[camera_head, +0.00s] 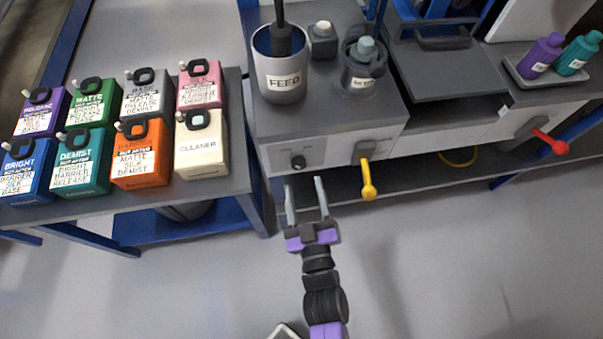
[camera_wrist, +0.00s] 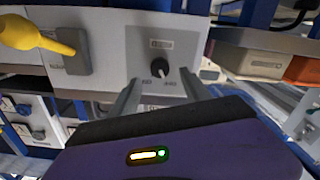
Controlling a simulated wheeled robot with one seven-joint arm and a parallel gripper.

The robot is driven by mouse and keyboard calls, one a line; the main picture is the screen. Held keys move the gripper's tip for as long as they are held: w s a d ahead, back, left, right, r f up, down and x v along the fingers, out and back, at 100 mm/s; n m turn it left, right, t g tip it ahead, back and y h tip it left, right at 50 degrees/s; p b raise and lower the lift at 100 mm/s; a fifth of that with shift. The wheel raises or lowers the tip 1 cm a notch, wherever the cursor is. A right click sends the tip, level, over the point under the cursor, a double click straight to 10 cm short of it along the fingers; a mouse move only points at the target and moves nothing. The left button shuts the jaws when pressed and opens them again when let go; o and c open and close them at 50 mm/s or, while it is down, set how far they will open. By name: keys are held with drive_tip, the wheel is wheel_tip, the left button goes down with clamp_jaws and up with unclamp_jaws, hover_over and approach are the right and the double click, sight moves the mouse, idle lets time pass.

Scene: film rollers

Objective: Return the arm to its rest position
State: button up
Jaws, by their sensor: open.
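My gripper (camera_head: 306,198) is open and empty, its two grey fingers pointing at the front of the grey machine cabinet (camera_head: 330,125). In the head view it is low in front of the cabinet, near a black knob (camera_head: 298,162). In the wrist view the gripper (camera_wrist: 163,95) frames the same knob (camera_wrist: 159,67) between its fingertips. I cannot tell the exact gap to the panel, but nothing is held. A yellow lever (camera_head: 367,181) sits to the right of the knob and shows at the left in the wrist view (camera_wrist: 35,36).
A table (camera_head: 235,110) at left carries several coloured canisters. A FEED pot (camera_head: 280,80) and a dark pot (camera_head: 364,70) stand on the cabinet. A tray (camera_head: 550,85) with purple and teal bottles and a red lever (camera_head: 552,143) are at right. The floor (camera_head: 480,260) in front is clear.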

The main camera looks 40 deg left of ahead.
drive_tip(key=shift+v, duration=1.1)
drive_tip(key=s+d+r+m+t+h+p, duration=0.1)
drive_tip(key=s+d+r+m+h, duration=0.1)
drive_tip(key=d+r, duration=0.35)
drive_tip(key=s+d+r+m+t+h, duration=0.1)
drive_tip(key=d+r+m+t+h, duration=0.15)
drive_tip(key=d, duration=0.55)
drive_tip(key=s+d+r+m+t+h+p, duration=0.1)
drive_tip(key=s+d+r+m, duration=0.15)
drive_tip(key=d, duration=0.45)
drive_tip(key=s+d+r+m+h, duration=0.3)
drive_tip(key=s+d, duration=0.3)
drive_tip(key=d, duration=0.2)
drive_tip(key=s+d+r+m+g+h+p, duration=0.1)
drive_tip(key=s+d+r+m+h, duration=0.2)
drive_tip(key=s+d+r+h, duration=0.2)
drive_tip(key=s+d, duration=0.1)
drive_tip(key=d, duration=0.2)
drive_tip(key=shift+m+p, duration=0.3)
